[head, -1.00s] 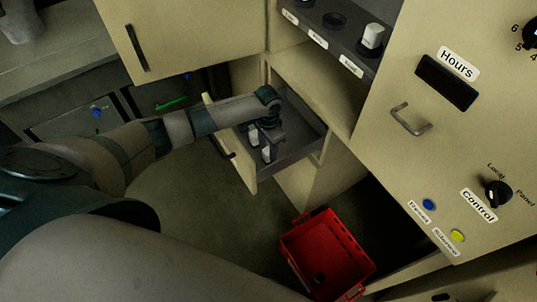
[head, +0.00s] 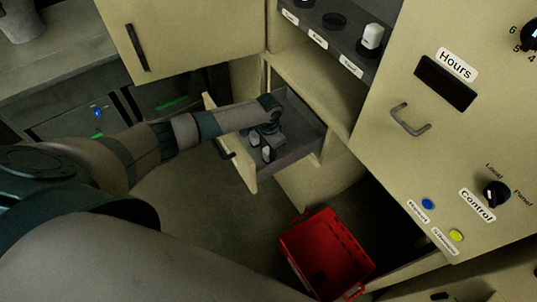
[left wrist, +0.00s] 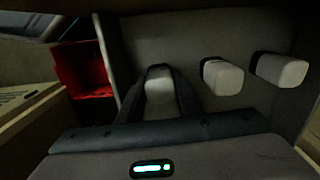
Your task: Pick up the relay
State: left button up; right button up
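White relays with dark bases stand in the open grey drawer (head: 297,150). In the left wrist view one relay (left wrist: 159,88) is between the two fingers of my left gripper (left wrist: 158,82). The fingers lie along both its sides with slight gaps, so they look open around it. Two more relays (left wrist: 222,77) and (left wrist: 281,70) stand to its right, clear of the fingers. In the head view my left gripper (head: 268,138) is down inside the drawer and partly hides the relays, two of which show as relay (head: 266,154) and relay (head: 254,139). My right gripper is not visible.
A red crate (head: 345,235) stands on the floor at the right of the drawer. Above is a shelf with labelled sockets and a white relay (head: 373,36). A cabinet panel with a handle (head: 410,122) rises at the right. The drawer walls are close around the gripper.

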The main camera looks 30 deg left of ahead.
pick_arm(q)
jog(key=shift+r, duration=0.15)
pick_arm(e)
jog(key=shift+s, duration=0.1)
